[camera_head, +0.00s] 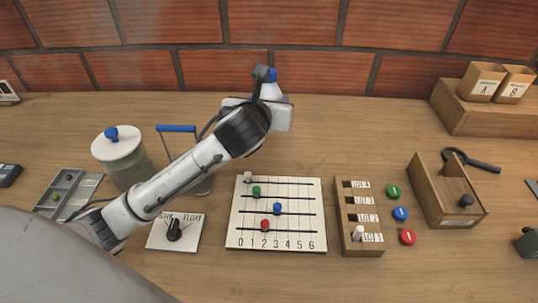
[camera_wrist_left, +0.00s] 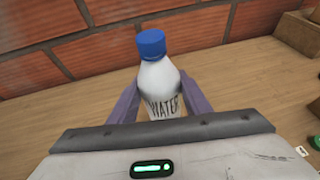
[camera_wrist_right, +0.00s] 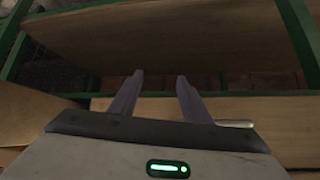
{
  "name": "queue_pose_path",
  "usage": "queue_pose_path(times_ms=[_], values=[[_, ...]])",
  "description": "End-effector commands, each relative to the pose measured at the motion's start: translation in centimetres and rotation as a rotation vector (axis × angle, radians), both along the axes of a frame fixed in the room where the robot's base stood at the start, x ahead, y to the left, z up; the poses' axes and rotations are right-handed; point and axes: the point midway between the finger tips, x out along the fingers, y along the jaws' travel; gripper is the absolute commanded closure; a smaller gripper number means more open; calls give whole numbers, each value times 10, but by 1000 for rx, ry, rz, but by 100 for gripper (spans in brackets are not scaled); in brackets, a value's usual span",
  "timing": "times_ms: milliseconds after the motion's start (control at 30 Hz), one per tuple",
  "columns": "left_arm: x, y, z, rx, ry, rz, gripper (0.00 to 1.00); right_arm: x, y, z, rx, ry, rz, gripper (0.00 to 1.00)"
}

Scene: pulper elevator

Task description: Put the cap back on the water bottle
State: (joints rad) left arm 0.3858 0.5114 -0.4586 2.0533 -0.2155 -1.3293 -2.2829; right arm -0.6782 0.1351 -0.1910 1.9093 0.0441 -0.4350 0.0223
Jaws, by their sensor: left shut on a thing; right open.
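The white water bottle (camera_wrist_left: 160,90) stands against the brick wall side of the table, with WATER lettered on it. The blue cap (camera_wrist_left: 151,43) sits on top of its neck; I cannot tell how tightly. My left gripper (camera_wrist_left: 150,100) is shut on the bottle's body, one finger on each side. In the head view, my left arm hides most of the bottle (camera_head: 272,91), and the cap (camera_head: 271,74) shows just past the gripper (camera_head: 262,98). My right gripper (camera_wrist_right: 155,90) is open and empty in the right wrist view, and out of the head view.
A lidded jar (camera_head: 122,160) and a blue-handled item (camera_head: 177,128) stand left of the bottle. A white peg board (camera_head: 276,240), a slotted wooden block (camera_head: 361,245) and a wooden box (camera_head: 447,205) lie in front. Two small boxes rest on a ledge (camera_head: 490,116) at right.

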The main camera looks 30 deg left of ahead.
Motion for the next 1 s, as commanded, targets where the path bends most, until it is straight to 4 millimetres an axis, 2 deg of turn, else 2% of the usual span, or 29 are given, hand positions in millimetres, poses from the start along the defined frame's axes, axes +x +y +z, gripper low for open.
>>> queue_pose_path(times_ms=[100,367,467,700,800,1000], values=[[6,5,3,0,-1,-3,100,0,0,-1,0,0,0,57],[5,4,2,0,0,-3,100,-3,0,-2,0,5,0,57],[5,4,-9,-1,3,-4,100,-4,0,-5,0,7,1,57],[4,4,-52,1,4,-3,100,-5,0,-14,-3,13,2,57],[5,4,-59,0,1,-4,100,-5,0,-14,-4,14,3,57],[5,4,-60,0,-1,-3,100,-4,1,-12,-3,10,4,57]])
